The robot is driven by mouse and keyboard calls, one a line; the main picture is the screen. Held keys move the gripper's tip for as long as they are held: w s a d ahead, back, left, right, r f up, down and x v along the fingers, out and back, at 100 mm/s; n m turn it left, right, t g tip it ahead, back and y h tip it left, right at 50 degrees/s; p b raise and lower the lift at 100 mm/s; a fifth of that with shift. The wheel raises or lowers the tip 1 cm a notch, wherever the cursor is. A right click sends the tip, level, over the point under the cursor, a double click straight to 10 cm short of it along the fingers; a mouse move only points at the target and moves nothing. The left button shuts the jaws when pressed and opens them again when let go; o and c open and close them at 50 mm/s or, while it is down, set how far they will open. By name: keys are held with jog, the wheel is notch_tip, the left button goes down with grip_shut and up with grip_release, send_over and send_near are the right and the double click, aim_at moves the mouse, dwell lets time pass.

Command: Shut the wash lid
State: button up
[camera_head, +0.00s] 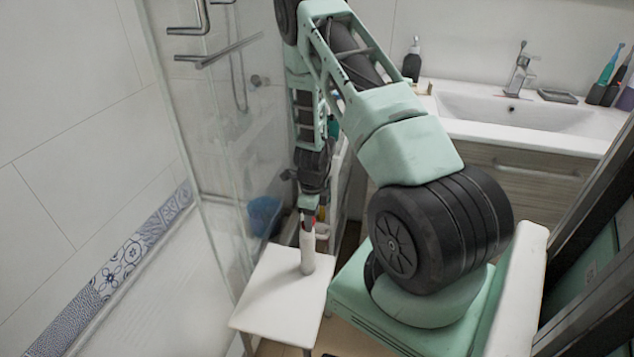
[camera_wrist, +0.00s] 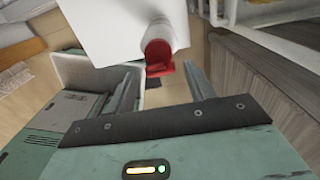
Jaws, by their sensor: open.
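The wash is a white bottle (camera_head: 307,252) standing upright on a small white table (camera_head: 275,297). In the wrist view, the bottle (camera_wrist: 158,30) shows a red top, and its red lid (camera_wrist: 160,70) looks tilted open, sticking out from the mouth toward my gripper. In the head view only a little red shows at the bottle's top. My gripper (camera_head: 309,212) is directly above the bottle, pointing down. In the wrist view my gripper (camera_wrist: 163,85) is open, with the red lid between and just beyond the fingertips. Contact cannot be told.
A glass shower panel (camera_head: 215,150) stands to the left of my arm. A blue bin (camera_head: 264,215) is behind the table. A sink (camera_head: 515,112) with a faucet (camera_head: 520,70) and a dark dispenser (camera_head: 412,62) are at the back right. The table top around the bottle is clear.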

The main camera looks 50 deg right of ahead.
jog(key=shift+s+d+f+t+y+b, duration=0.2)
jog(key=shift+t+b, duration=0.45)
jog(key=shift+b, duration=1.75)
jog(key=shift+s+d+f+t+y+b, duration=0.15)
jog(key=shift+t+b, duration=0.5)
jog(key=shift+b, duration=1.75)
jog(key=t+b, duration=0.1)
jog(key=b, duration=0.5)
jog(key=shift+s+y+b, duration=0.35)
jog(key=shift+s, duration=0.05)
